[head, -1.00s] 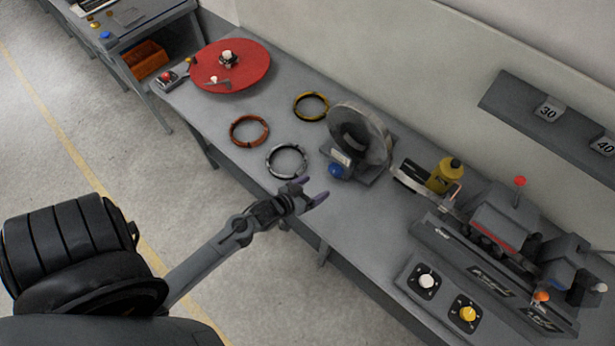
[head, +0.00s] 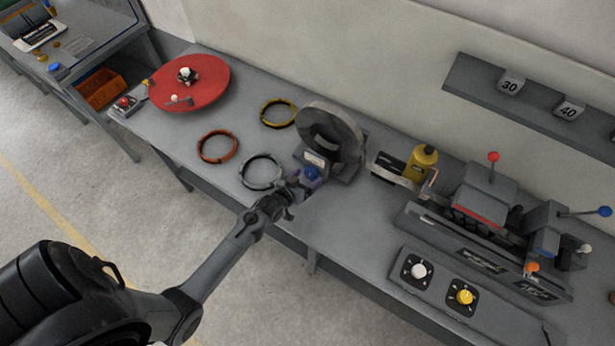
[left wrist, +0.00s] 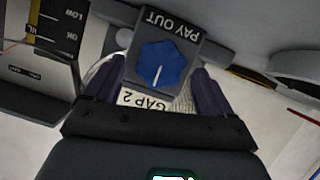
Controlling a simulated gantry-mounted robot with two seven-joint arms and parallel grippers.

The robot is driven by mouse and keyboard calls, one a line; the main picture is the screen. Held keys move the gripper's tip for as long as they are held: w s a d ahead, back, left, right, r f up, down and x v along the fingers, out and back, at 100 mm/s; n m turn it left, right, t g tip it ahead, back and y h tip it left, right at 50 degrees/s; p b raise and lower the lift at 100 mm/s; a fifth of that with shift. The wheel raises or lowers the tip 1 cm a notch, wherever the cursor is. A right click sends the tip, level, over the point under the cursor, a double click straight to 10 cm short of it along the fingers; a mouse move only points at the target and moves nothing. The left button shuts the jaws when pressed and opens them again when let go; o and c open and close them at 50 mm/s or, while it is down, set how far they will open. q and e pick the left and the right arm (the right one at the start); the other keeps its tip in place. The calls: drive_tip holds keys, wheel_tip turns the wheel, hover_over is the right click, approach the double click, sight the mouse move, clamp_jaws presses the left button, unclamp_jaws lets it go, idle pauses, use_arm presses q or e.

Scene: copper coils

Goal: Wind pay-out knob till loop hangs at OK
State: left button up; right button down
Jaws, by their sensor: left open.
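The blue pay-out knob (head: 313,173) is on the front of the grey reel stand (head: 345,172). In the left wrist view the knob (left wrist: 162,66) has a white pointer line and sits beside the words PAY OUT, with a GAP 2 label nearby. My left gripper (head: 301,187) is open at the knob. Its dark fingers (left wrist: 155,88) stand on either side with gaps visible, not closed on it. A gauge marked LOW, OK and HI (left wrist: 58,28) shows at the upper left of the wrist view. I cannot tell the loop's level. My right gripper is not in view.
Orange (head: 217,146), white (head: 261,170) and yellow (head: 278,112) coils lie left of the reel. A red turntable (head: 190,82) is farther left. A panel with white and yellow knobs (head: 440,283) is at front right.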

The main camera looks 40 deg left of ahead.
use_arm(q)
drive_tip(key=shift+w+a+f, duration=0.1)
drive_tip(key=shift+w+f, duration=0.15)
drive_tip(key=shift+w, duration=0.3)
drive_tip(key=shift+c, duration=0.3)
drive_tip(key=c, duration=1)
drive_tip(key=shift+r+m+y+p, duration=0.1)
drive_tip(key=shift+m+y+p, duration=0.3)
drive_tip(key=shift+m, duration=0.3)
drive_tip(key=shift+d+m+y, duration=0.25)
drive_tip(key=shift+m+y, duration=0.45)
drive_tip(key=shift+m, duration=0.1)
drive_tip(key=shift+d+m+y, duration=0.1)
drive_tip(key=shift+m+y, duration=0.6)
drive_tip(key=shift+m, duration=0.2)
drive_tip(key=shift+d+f+m+y, duration=0.2)
drive_tip(key=shift+m+y, duration=0.5)
drive_tip(key=shift+m, duration=0.5)
